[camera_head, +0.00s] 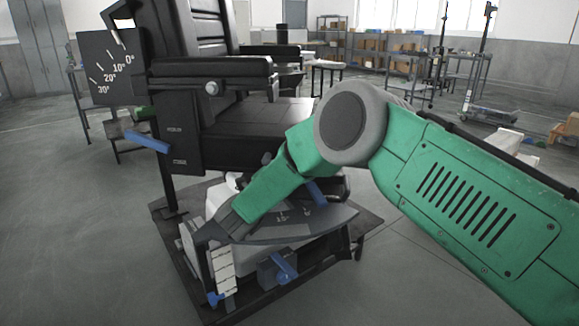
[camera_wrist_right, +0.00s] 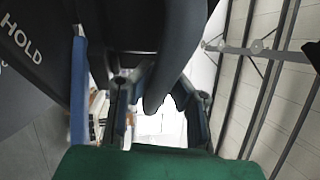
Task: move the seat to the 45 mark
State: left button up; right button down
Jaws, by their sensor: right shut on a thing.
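The black seat (camera_head: 255,118) with armrests and a tall backrest stands left of centre in the head view, above a pale base. A dark fan-shaped plate (camera_head: 325,222) under the seat carries small white marks. One looks like 15, and I cannot make out a 45. My right gripper (camera_head: 228,222) reaches down over the plate's left part and hides some of it. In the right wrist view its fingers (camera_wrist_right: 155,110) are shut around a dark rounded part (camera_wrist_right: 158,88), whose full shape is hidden. My left gripper is not in view.
A board (camera_head: 108,70) marked 0° to 30° stands left of the seat. Blue levers stick out at the seat's left side (camera_head: 148,142) and on the base front (camera_head: 285,266). A HOLD panel (camera_wrist_right: 30,45) shows in the wrist view. Shelves (camera_head: 385,60) stand far behind.

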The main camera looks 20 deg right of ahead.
jog(key=shift+s+a+f, duration=0.15)
jog(key=shift+a+f, duration=0.15)
jog(key=shift+f, duration=0.2)
jog(key=c, duration=1.4)
grip_release()
jog(key=shift+a, duration=0.15)
jog(key=shift+c, duration=0.2)
jog(key=shift+a+r, duration=0.1)
jog(key=shift+r, duration=0.2)
jog(key=shift+a, duration=0.1)
jog(key=v, duration=1.2)
jog(key=shift+f, duration=0.1)
